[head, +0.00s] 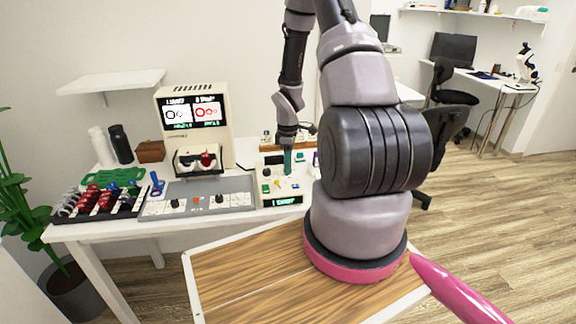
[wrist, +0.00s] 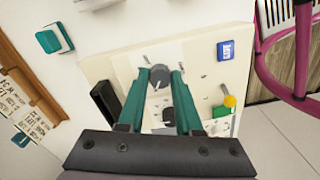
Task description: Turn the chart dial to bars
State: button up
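A cream control box (head: 268,199) stands at the right end of the white table, with a small lit display on its front. A round grey dial (wrist: 160,77) with a pointer shows on its face in the wrist view, with small marks around it too small to read. My gripper (head: 287,172) points down over the box. In the wrist view its two green fingers (wrist: 160,80) straddle the dial, with a narrow gap seen on each side. I cannot tell how deep the fingertips reach. In the head view the gripper hides the dial.
A cream tester (head: 205,133) with two chart screens stands left of the box, behind a grey panel (head: 230,184) with knobs. A black rack (head: 128,212) holds red and grey items.

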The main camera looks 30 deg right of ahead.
grip_shut()
jog(key=m, duration=0.4)
jog(key=shift+m, duration=0.4)
jog(key=m, duration=0.3)
jog(key=shift+m, duration=0.3)
jog(key=m, duration=0.3)
jog(key=shift+m, duration=0.4)
jog(key=m, duration=0.6)
jog(key=shift+w, duration=0.1)
jog(key=m, duration=0.5)
jog(key=shift+m, duration=0.3)
